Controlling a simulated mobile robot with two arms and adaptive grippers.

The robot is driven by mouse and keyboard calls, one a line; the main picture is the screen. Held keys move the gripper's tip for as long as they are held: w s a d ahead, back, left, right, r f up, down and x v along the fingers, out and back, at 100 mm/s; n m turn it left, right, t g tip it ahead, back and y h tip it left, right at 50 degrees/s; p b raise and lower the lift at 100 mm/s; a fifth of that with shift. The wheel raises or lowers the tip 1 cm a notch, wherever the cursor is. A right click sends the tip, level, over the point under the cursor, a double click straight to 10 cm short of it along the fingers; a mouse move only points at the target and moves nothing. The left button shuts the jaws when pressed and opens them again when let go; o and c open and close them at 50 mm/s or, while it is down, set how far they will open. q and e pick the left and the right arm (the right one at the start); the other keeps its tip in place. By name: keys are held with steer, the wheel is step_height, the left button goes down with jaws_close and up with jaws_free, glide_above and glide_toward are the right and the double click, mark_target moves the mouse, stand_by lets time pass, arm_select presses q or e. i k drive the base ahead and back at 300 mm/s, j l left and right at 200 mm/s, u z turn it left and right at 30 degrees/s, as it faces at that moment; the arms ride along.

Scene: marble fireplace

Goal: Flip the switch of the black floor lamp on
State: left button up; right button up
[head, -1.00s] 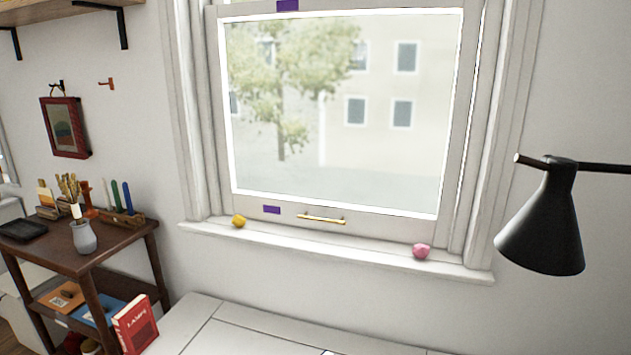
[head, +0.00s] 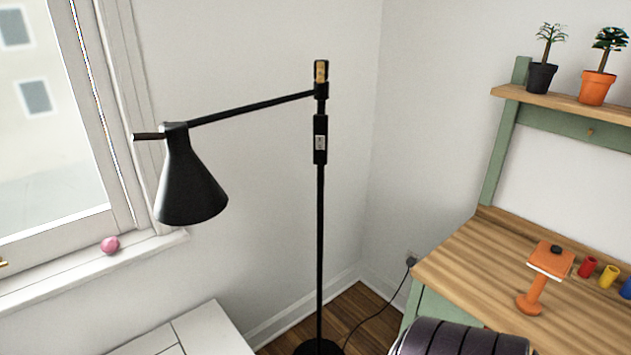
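The black floor lamp (head: 320,220) stands upright in the corner in the head view. Its cone shade (head: 187,185) hangs from a long arm on the left, facing down. A black box with a small light-coloured switch (head: 320,142) sits on the upper pole, below the joint with a wooden-coloured knob (head: 321,72). I cannot tell the switch position. No glow shows from the shade. The round base is partly cut off at the bottom edge. Neither of my grippers shows.
A wooden desk (head: 450,270) with an orange lamp (head: 545,275) and small coloured cups stands at right, under a shelf (head: 560,105) with potted plants. A white surface (head: 190,335) is at lower left. A dark ribbed rounded thing (head: 460,340) is at the bottom. A cable crosses the floor.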

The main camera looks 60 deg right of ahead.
mark_target(319, 139)
steer(key=z, duration=1.85)
